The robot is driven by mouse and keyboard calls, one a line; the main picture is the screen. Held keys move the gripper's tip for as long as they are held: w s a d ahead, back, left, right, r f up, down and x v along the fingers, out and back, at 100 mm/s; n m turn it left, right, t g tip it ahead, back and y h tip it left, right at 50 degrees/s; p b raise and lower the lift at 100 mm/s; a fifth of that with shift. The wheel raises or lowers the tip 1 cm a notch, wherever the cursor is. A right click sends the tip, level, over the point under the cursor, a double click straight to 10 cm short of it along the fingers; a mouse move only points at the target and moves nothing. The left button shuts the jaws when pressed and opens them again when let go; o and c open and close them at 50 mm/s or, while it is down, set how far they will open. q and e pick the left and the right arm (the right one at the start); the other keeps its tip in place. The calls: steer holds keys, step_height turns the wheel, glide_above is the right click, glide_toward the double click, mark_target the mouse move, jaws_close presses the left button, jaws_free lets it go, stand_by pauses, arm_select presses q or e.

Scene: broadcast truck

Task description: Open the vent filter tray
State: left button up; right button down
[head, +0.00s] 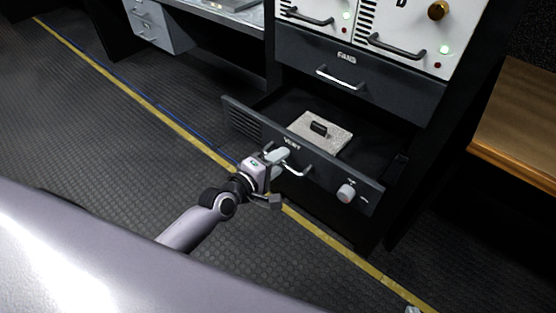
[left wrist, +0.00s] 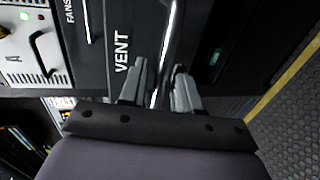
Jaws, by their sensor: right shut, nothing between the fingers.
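The vent filter tray (head: 331,180) is a dark drawer with a louvred, "VENT"-labelled front. It stands pulled out of the rack, and its inside shows. A pale speckled filter pad (head: 333,134) with a black grip lies in it. The tray's metal bar handle (head: 303,172) is at my left gripper (head: 281,158). In the left wrist view the handle (left wrist: 168,50) runs between the fingers of my left gripper (left wrist: 160,88), which stand apart with room around the bar. Only a tip of my right gripper (head: 412,310) shows at the bottom edge, shut and empty.
A closed "FANS" drawer (head: 365,82) sits above the tray, under white panels (head: 405,35) with handles and green lights. A wooden bench (head: 520,125) is at right. The floor at left is clear.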

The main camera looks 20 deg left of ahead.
arm_select(q)
steer(key=shift+s, duration=0.1)
steer(key=v, duration=0.7)
steer(key=shift+p, duration=0.4)
steer(key=s+f+m+g+y+p, duration=0.3)
steer(key=s+f+m+g+p, duration=0.1)
steer(key=s+m, duration=1.2)
steer(key=shift+a+f, duration=0.3)
steer(key=shift+f, duration=0.4)
